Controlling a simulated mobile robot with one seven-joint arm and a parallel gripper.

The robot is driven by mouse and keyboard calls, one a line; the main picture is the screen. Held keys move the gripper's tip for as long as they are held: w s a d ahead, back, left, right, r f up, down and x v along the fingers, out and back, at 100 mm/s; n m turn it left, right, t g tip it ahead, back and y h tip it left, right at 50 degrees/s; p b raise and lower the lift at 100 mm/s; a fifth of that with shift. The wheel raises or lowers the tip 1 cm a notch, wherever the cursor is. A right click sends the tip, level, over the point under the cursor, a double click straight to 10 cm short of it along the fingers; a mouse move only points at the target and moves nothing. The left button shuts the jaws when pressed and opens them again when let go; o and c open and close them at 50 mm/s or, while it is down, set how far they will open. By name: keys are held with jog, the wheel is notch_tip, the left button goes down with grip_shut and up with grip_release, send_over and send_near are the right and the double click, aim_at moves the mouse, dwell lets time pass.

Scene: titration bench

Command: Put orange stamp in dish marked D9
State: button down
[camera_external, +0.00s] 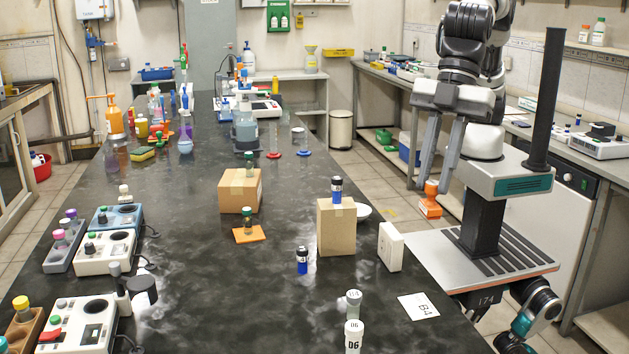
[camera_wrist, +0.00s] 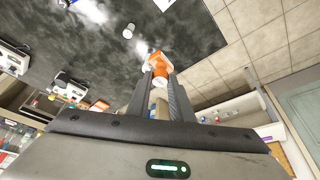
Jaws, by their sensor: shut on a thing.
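The orange stamp (camera_external: 431,201) has a rounded handle and a wider base. My gripper (camera_external: 435,185) points down with its fingers shut on the stamp's handle. It holds the stamp in the air, to the right of the dark bench in the external view. In the wrist view the stamp (camera_wrist: 158,66) sits between the fingertips (camera_wrist: 160,77). A white dish (camera_external: 363,211) shows partly behind a cardboard box on the bench. No D9 mark is readable on it.
The cardboard box (camera_external: 337,228) carries a blue-labelled bottle (camera_external: 336,190). A white upright block (camera_external: 390,247) and a B4 card (camera_external: 418,306) lie near the bench's right edge. A D6 container (camera_external: 353,338) stands in front.

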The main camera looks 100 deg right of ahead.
jog(key=w+d+r+m+h, duration=0.1)
jog(key=w+d+m, duration=0.1)
jog(key=d, duration=1)
jog(key=w+d+r+m, duration=0.1)
jog(key=w+d+m, duration=0.1)
jog(key=d, duration=0.9)
jog(key=s+d+f+m+t+h+p, duration=0.15)
jog(key=s+d, duration=0.25)
jog(key=d, duration=0.7)
jog(key=s+d+f+m+g, duration=0.1)
jog(key=s+d+f+m, duration=0.15)
jog(key=d, duration=0.75)
jog(key=shift+t, duration=0.25)
jog(key=shift+s+d+f+b, duration=0.15)
jog(key=shift+f+b, duration=0.5)
jog(key=shift+f, duration=2.7)
jog(key=shift+s+d+f+b, duration=0.1)
jog(key=shift+f+b, duration=0.55)
jog(key=shift+f, duration=2.75)
jog(key=shift+s+d+f+b, duration=0.15)
jog(key=shift+f+b, duration=0.5)
jog(key=shift+f, duration=2.7)
jog(key=shift+a, duration=0.1)
